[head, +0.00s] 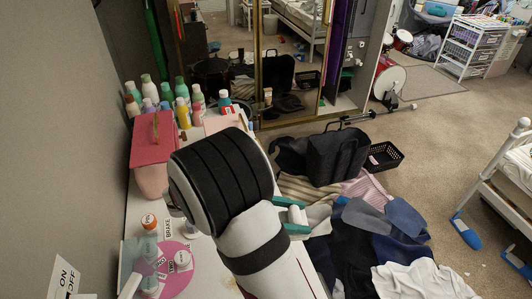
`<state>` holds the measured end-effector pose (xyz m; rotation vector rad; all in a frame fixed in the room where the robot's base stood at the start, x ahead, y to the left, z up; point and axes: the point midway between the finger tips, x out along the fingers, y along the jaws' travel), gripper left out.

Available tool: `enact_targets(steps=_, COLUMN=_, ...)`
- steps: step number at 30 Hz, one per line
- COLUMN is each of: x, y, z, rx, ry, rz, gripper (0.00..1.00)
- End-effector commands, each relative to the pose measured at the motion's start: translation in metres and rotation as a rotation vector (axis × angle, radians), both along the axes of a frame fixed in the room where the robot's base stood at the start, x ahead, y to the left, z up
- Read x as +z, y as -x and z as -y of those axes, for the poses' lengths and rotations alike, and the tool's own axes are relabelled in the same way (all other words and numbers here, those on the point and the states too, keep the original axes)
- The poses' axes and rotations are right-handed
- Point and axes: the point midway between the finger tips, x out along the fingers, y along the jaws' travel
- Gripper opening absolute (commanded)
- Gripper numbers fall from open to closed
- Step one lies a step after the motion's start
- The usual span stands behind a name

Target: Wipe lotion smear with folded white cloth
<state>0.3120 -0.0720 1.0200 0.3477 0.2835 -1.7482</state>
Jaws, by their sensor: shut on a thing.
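My gripper (293,215) shows at the middle of the head view, just right of my wrist, with teal fingers. It is shut on a small white thing (296,215), which looks like the folded white cloth. Much of it is hidden by the fingers and my arm. The gripper is at the right side of the white tabletop, over or near the pale fabric; I cannot tell its height. I cannot make out a lotion smear; my arm covers much of the tabletop.
A pink disc (176,270) and orange-capped jar (149,221) are at front left. Clothes (365,245), a black bag (338,157) and a black basket (384,157) cover the floor at right.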

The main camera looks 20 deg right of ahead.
Motion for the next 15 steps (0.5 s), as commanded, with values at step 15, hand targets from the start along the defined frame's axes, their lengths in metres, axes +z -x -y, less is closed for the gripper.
enact_targets(steps=15, x=-0.088, y=0.122, z=-0.11, rx=-1.466, ry=0.006, rz=-0.003, gripper=0.1)
